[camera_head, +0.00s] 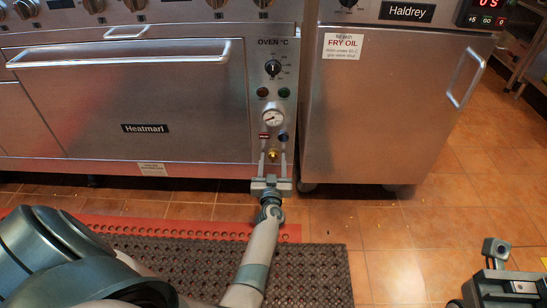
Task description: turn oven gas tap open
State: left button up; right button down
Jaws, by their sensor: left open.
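The oven (140,100) stands at the left, with a control panel on its right side. A small brass-coloured tap (272,156) sits low on that panel, below the round gauge (273,118). My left gripper (273,158) is open, with one finger on each side of the tap. I cannot tell whether the fingers touch it. My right gripper (495,250) shows partly at the lower right, away from the oven, and its opening is unclear.
The fryer cabinet (375,110) stands close on the right. A dark perforated mat (315,270) lies on the tiled floor. Open floor (400,235) lies before the fryer.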

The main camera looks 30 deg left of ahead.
pick_arm(q)
jog(key=shift+c, duration=0.6)
jog(key=c, duration=0.9)
jog(key=shift+c, duration=0.2)
